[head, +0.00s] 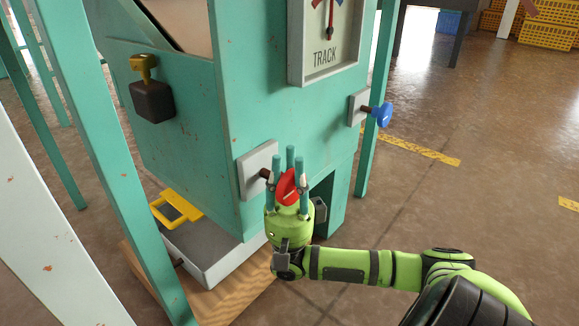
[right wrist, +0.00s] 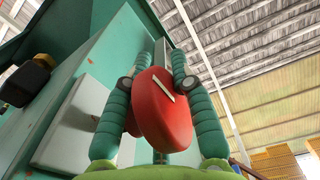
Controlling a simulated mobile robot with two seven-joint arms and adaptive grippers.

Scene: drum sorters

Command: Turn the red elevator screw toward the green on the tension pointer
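The red elevator screw (head: 288,187) is a round red knob on a dark shaft from a grey plate (head: 257,168) low on the teal machine. It fills the middle of the right wrist view (right wrist: 160,112), with a pale line on its face. My right gripper (head: 289,160) points upward with its green fingers closed in on both sides of the red knob. No tension pointer is recognisable. My left gripper is not in view.
A blue knob (head: 381,115) sticks out to the right of the red one. A black block with a yellow handle (head: 152,100) is on the left face. Teal posts (head: 107,160) stand at left. A grey box (head: 200,252) lies below. The right floor is open.

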